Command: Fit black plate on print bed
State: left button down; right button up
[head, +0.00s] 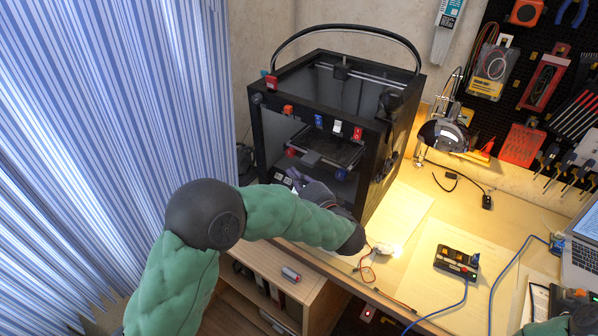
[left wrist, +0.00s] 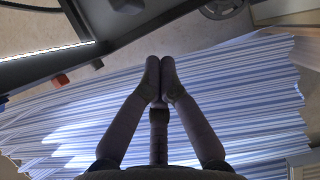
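The black 3D printer (head: 375,180) stands at the back of the desk with its front open. Inside it, the dark print bed (head: 335,150) shows as a flat tilted-looking surface. I cannot tell a separate black plate from the bed. My left gripper (head: 300,178) is at the printer's lower front, partly hidden by my forearm. In the left wrist view, my left gripper (left wrist: 160,72) has its fingertips together, with nothing visible between them. Part of the printer frame (left wrist: 110,25) lies above the fingers there. My right arm shows only at the lower right edge; its gripper is not clear.
A striped curtain (head: 100,120) hangs at the left. A wooden shelf unit (head: 265,275) stands below the printer. A lamp (head: 443,135), a black switch box (head: 456,262), cables and a laptop (head: 585,245) are on the desk. The tool pegboard (head: 560,110) is behind.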

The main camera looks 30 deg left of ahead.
pick_arm(q)
jog(key=s, duration=0.4)
jog(key=shift+s+a, duration=0.15)
dwell(0.6)
